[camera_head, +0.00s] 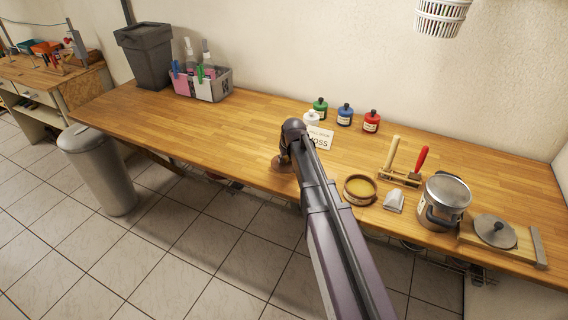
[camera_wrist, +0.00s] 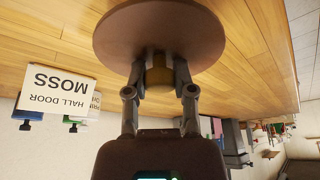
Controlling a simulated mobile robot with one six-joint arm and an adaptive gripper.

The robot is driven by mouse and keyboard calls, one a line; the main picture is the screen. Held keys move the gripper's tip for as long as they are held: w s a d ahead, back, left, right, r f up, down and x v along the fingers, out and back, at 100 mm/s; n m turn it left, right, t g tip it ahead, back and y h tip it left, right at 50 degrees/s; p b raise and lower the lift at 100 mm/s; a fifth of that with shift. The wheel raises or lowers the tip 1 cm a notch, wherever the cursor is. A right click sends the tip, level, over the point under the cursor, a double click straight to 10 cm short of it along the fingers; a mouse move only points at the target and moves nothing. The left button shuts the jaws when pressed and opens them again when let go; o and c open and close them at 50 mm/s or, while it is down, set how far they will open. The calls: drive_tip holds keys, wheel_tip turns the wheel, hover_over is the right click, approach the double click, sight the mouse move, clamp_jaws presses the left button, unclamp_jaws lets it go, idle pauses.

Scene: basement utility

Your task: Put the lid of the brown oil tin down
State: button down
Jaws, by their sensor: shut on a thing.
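The brown oil tin (camera_head: 360,195) stands uncovered on the wooden worktop, with yellow oil showing inside. Its round brown lid (camera_head: 282,165) is left of the tin, near the worktop's front edge. My gripper (camera_wrist: 158,78) is shut on the lid's knob, and the lid's disc (camera_wrist: 150,30) shows broad and flat in the wrist view. The lid is close to the wood, but I cannot tell whether it touches. My arm hides part of the worktop between lid and tin.
A card reading "HALL DOOR MOSS" (camera_head: 321,138) stands behind the lid, near small green (camera_head: 320,104), blue (camera_head: 345,115) and red (camera_head: 371,122) bottles. A metal pot (camera_head: 447,197) and tool rack (camera_head: 400,176) are right of the tin. The worktop's left-middle is clear.

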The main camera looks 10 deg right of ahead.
drive_tip(key=shift+w+a, duration=0.1)
drive_tip(key=shift+w, duration=0.4)
drive_tip(key=shift+w+a+f, duration=0.1)
drive_tip(key=shift+w, duration=0.4)
drive_tip(key=shift+w+f+b, duration=0.2)
drive_tip(key=shift+f+b, duration=0.1)
drive_tip(key=shift+b, duration=0.1)
drive_tip(key=shift+a+f+b, duration=0.1)
drive_tip(key=shift+f+b, duration=1.35)
drive_tip(key=shift+f, duration=0.05)
drive_tip(key=shift+f, duration=0.2)
drive_tip(key=shift+c, duration=2.2)
unclamp_jaws()
drive_tip(key=shift+r, duration=0.2)
